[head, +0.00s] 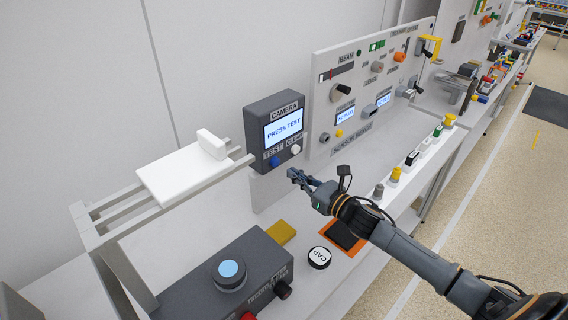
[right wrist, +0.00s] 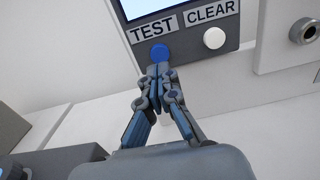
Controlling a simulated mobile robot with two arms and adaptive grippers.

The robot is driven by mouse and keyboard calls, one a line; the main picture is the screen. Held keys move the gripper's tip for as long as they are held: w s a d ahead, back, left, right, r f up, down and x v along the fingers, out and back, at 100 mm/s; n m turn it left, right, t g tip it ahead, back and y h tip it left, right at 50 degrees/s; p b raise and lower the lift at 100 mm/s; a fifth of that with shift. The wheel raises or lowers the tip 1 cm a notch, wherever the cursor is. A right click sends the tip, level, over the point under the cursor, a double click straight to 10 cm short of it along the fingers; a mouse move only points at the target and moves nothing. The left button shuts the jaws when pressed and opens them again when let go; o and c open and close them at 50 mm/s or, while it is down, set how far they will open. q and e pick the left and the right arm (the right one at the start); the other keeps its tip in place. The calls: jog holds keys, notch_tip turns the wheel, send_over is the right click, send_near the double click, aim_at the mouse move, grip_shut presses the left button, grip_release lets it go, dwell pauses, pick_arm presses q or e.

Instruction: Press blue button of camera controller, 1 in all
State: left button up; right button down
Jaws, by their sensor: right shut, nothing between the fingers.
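The camera controller (head: 272,110) is a dark grey box with a screen reading "PRESS TEST". Its blue button (head: 275,161) sits under the TEST label, left of a white button (head: 295,149) marked CLEAR. In the right wrist view the blue button (right wrist: 160,53) is just beyond the fingertips, and the white button (right wrist: 213,38) is to the right. My right gripper (head: 292,174) is shut and empty, in front of and slightly below the controller. Its fingertips (right wrist: 158,70) appear close below the blue button; I cannot tell whether they touch it. My left gripper is not in view.
A white platform (head: 180,180) on rails stands left of the controller. A dark box with a large light-blue button (head: 229,269) is at the front. A round CAP piece (head: 319,257) lies on the bench. The sensor bench panel (head: 322,100) is right of the controller.

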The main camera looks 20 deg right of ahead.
aim_at(276, 163)
jog(key=p+x, duration=0.1)
jog(key=x, duration=0.3)
jog(key=shift+w+a+p, duration=0.2)
jog(key=shift+w+p, duration=0.1)
jog(key=shift+w, duration=0.05)
